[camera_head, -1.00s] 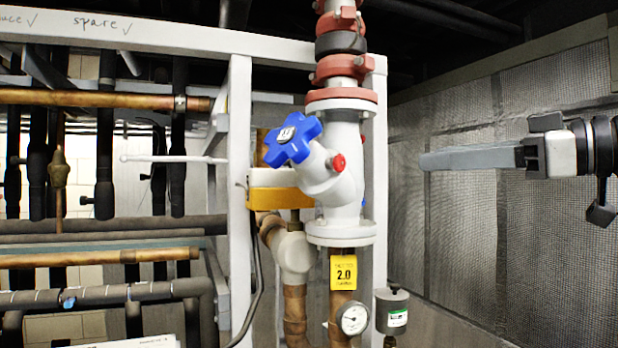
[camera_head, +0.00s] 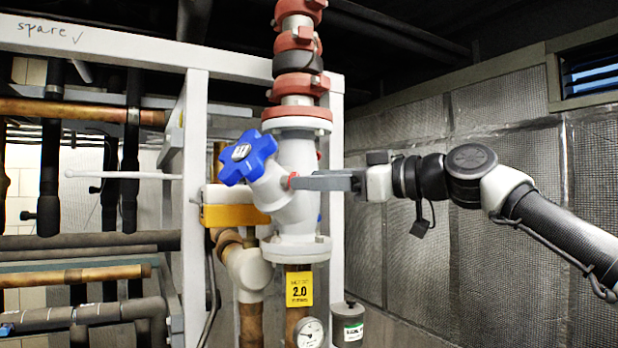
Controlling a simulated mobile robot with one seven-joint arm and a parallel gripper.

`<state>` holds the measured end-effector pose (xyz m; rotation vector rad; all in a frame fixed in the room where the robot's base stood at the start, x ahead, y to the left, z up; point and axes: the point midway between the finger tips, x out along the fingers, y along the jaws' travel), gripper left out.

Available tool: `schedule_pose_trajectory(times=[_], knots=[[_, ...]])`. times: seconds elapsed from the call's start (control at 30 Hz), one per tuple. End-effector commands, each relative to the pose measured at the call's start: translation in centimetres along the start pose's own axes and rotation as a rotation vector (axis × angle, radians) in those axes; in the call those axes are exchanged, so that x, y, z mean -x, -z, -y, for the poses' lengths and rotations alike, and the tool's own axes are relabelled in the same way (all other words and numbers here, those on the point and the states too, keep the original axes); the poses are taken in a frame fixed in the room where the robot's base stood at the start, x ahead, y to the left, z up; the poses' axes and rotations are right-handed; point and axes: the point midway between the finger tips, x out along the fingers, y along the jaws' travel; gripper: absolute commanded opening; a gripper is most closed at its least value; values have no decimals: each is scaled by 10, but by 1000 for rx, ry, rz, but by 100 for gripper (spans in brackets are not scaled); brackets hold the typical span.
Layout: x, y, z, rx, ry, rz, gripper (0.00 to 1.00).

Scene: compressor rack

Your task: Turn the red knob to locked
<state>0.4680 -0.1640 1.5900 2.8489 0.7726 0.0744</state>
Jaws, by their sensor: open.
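No lock marking on the knob is readable.
A blue star-shaped handwheel (camera_head: 247,158) sits left of the knob on the same valve. A yellow and white box (camera_head: 235,207) is behind it. A yellow tag (camera_head: 299,289), a gauge (camera_head: 310,332) and a dark canister (camera_head: 348,323) are below. The mesh wall (camera_head: 500,250) is at right.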

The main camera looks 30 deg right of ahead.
Motion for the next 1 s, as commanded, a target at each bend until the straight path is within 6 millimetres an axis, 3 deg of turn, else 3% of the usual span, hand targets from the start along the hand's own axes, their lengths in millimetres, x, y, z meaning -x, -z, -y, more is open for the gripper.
schedule_pose_trajectory(times=[0.2, 0.47, 0.57, 0.73, 1.0], knots=[[-18, 0, 0, 1, 0, 0, 45], [-19, 0, 0, 0, -1, -1, 45], [-19, 0, 0, 0, -1, -1, 33], [-19, 0, 0, 0, -1, -1, 4], [-18, 0, 0, -24, -1, -1, 4]])
